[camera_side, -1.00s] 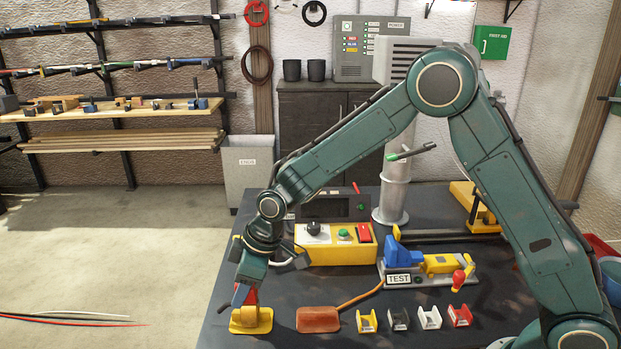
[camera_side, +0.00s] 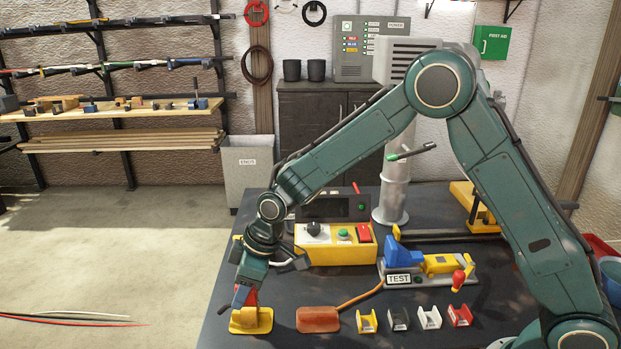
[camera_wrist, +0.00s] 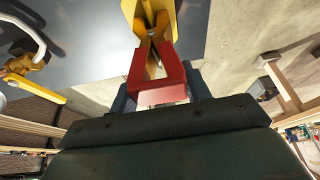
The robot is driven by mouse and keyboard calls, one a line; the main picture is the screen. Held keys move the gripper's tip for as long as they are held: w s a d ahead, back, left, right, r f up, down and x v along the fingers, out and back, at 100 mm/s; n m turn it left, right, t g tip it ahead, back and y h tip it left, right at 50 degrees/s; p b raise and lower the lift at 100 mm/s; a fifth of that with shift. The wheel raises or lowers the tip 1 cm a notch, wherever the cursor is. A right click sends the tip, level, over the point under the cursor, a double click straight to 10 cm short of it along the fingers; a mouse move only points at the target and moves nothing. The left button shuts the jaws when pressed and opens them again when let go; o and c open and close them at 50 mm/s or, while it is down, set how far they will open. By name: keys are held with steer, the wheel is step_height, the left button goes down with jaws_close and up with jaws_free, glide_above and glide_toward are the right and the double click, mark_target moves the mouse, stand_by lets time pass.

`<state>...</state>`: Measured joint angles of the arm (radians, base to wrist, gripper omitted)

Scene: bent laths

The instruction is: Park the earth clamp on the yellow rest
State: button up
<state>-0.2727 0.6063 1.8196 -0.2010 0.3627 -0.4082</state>
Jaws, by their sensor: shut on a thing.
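The earth clamp (camera_wrist: 160,80) shows in the wrist view as a red grip with a yellow part beyond it. In the side view its red part (camera_side: 252,297) shows at my gripper (camera_side: 244,296). My gripper (camera_wrist: 160,93) is shut on the red grip, with a dark finger on each side. The yellow rest (camera_side: 250,321) is a low yellow piece at the table's front left, directly below the clamp. A yellow piece also shows at the top of the wrist view (camera_wrist: 136,12). I cannot tell whether the clamp bears on the rest or hovers just over it.
A rust-coloured block (camera_side: 318,320) lies to the right, with an orange lead beside it. Yellow, black, white and red small holders (camera_side: 367,322) stand further right. A yellow control box (camera_side: 340,250) and the TEST fixture (camera_side: 398,279) stand behind. The table's left edge is close.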

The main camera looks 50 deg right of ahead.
steer(key=o, duration=1.3)
steer(key=v, duration=1.4)
